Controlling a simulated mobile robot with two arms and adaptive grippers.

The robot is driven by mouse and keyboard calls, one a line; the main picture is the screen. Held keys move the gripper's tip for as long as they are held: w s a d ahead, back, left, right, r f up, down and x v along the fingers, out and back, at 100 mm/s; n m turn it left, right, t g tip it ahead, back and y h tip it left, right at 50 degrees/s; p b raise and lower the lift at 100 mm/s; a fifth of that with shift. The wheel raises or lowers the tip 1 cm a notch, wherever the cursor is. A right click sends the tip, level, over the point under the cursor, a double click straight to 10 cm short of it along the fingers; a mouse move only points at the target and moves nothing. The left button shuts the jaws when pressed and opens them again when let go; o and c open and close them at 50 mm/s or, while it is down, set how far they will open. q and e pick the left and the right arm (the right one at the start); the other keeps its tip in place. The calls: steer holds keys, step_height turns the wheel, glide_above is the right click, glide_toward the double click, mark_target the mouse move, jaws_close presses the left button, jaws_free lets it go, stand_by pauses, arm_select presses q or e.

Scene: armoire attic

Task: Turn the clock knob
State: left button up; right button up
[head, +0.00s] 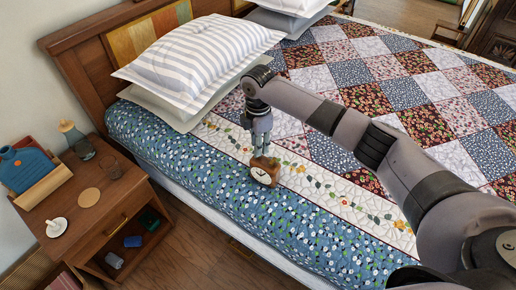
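A small wooden clock (262,174) with a pale round face sits on the flowered edge of the bed. My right gripper (261,150) points down directly above the clock, with its fingertips at the clock's top. The fingers look close together, but they are too small to tell whether they are shut on anything. The knob is not distinguishable, and the gripper covers the clock's top. My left gripper is not in view.
The bed (350,75) has a patchwork quilt and striped pillows (197,60). A wooden nightstand (97,215) on the left holds a blue bottle-shaped object (25,168), glasses, a round coaster (89,197) and a white dish (56,227). Floor shows between nightstand and bed.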

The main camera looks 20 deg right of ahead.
steer(key=shift+f, duration=1.8)
steer(key=shift+c, duration=0.6)
jaws_close()
